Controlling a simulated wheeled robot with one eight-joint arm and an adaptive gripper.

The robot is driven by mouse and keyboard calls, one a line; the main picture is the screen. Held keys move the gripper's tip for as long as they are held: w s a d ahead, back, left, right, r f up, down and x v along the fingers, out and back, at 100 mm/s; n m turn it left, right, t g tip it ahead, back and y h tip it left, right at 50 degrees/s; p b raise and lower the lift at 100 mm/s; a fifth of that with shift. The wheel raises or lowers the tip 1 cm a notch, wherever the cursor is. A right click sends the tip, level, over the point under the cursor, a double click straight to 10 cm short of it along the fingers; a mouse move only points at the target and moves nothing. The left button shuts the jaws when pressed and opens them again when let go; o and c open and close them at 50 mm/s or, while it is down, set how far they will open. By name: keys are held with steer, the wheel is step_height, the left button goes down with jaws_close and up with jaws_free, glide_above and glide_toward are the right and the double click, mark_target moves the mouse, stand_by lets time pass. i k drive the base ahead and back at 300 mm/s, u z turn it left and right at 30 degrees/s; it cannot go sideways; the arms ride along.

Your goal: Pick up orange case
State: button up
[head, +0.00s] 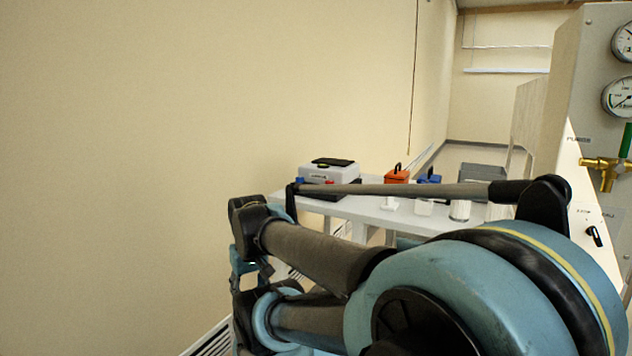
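The orange case (396,176) is a small box with a black handle on top. It stands upright towards the back of a white table (352,209) in the head view. My arm crosses the foreground, and one of its thin links passes just in front of the case in the picture, covering its lower edge. The case is well beyond the arm links. I cannot make out my gripper in this view, and nothing is seen holding the case.
A blue case (429,178) stands right of the orange one. A white box with a dark top (327,172) is at the table's left, a grey box (482,172) at its right. Small white items (389,204) line the front. A gauge panel (590,150) rises at right.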

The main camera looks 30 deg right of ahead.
mark_target(395, 175)
steer(key=z, duration=0.7)
